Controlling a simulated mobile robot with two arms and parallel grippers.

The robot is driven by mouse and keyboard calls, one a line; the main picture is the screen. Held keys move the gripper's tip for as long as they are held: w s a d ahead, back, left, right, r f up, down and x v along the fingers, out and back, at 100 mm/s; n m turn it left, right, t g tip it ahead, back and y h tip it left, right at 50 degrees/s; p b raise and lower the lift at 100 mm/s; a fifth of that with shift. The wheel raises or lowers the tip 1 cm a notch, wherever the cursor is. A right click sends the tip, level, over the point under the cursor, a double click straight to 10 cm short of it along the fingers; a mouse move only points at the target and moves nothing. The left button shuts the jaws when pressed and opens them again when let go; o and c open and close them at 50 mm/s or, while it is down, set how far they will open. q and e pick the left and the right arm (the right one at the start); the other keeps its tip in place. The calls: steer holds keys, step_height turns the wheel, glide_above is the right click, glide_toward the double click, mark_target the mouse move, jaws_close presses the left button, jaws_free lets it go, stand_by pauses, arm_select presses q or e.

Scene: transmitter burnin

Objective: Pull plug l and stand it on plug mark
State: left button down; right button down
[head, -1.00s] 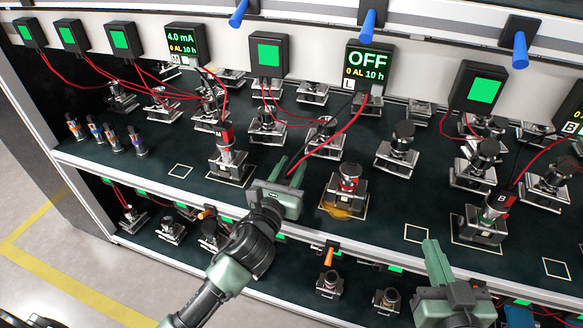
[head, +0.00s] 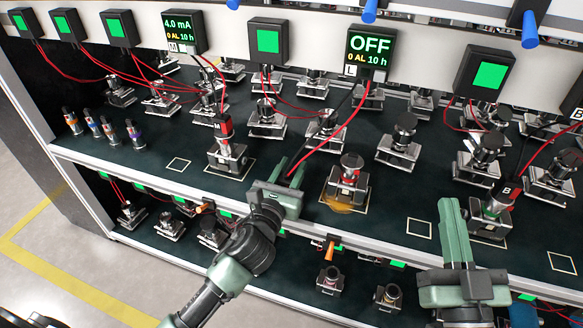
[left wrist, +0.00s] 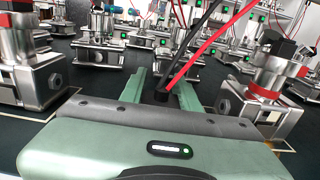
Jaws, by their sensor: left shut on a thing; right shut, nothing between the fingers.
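My left gripper (head: 286,184) is shut on plug l, low over the upper shelf, between two transmitters. In the left wrist view the dark plug (left wrist: 163,96) sits between the fingers, with a red and a black lead rising from it. The fingers hide most of it in the head view. The red-banded transmitter (head: 350,178), with an amber patch under it, stands right of this gripper; no plug shows on its top. Small outlined squares lie at the shelf front, one left (head: 178,165) and one right (head: 419,229); I cannot tell which is plug mark. My right gripper (head: 453,205) is shut and empty.
The L display (head: 369,53) reads OFF. Transmitter M (head: 227,152) stands left of my left gripper, and transmitter B (head: 491,212) is close behind my right gripper. Red leads hang across the shelf. The front rail (head: 150,183) borders a lower shelf with more devices.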

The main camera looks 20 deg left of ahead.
mark_target(284, 185)
arm_select(q)
steer(key=shift+f, duration=0.15)
arm_select(e)
steer(key=shift+s+r, duration=0.1)
steer(key=shift+r, duration=0.1)
stand_by(0.3)
arm_select(q)
steer(key=c, duration=0.9)
jaws_free()
steer(key=shift+c, duration=0.2)
steer(key=shift+s, duration=0.2)
steer(key=s+p, duration=0.1)
steer(key=s, duration=0.6)
steer(key=shift+s+a, duration=0.15)
steer(key=shift+s, duration=0.05)
arm_select(e)
steer(key=f+g, duration=0.1)
steer(key=f, duration=0.1)
steer(key=f+g, duration=0.1)
steer(key=w+f+g, duration=0.1)
steer(key=f, duration=0.1)
steer(key=shift+d+f+h, duration=0.25)
steer(key=shift+f+h, duration=0.05)
steer(key=shift+h, duration=0.1)
arm_select(q)
steer(key=shift+s+f, duration=0.1)
arm_select(e)
steer(key=shift+s, duration=0.1)
